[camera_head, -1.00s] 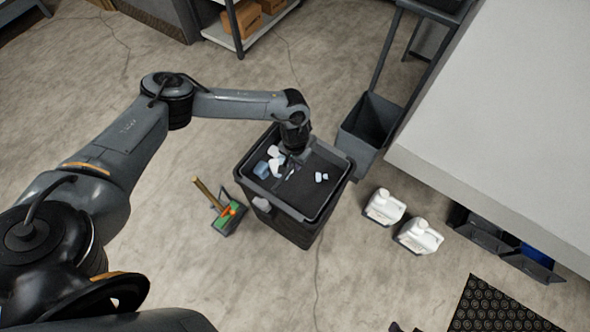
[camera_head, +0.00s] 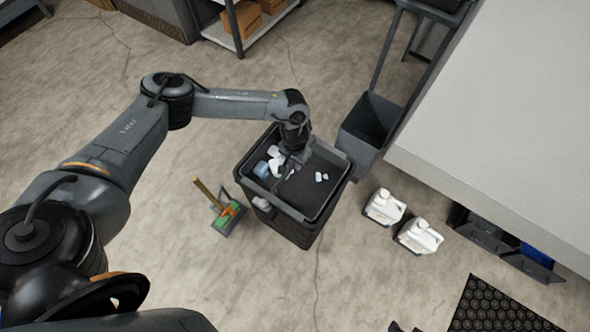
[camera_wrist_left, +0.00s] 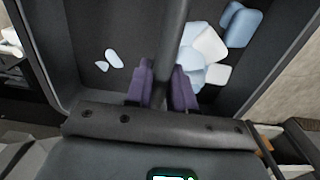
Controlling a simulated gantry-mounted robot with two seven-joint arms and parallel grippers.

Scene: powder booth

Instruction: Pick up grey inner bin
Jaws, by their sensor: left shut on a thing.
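The grey inner bin (camera_head: 310,196) sits inside a black outer bin (camera_head: 291,230) on the floor, with its open top facing up. White and pale blue scraps lie in it, mostly on the left. My left gripper (camera_head: 290,163) is over its mouth, toward the back. In the left wrist view, the gripper's purple fingers (camera_wrist_left: 163,92) are shut on a dark bar (camera_wrist_left: 172,40) that crosses the inner bin; it looks like the bin's handle. The bar's ends are hidden. My right gripper is not in view.
A grey bin (camera_head: 370,128) on a stand is close at the back right. Two white jugs (camera_head: 418,237) stand to the right, near a large pale surface (camera_head: 500,110). A brush and dustpan (camera_head: 228,216) lie at the left. Floor in front is clear.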

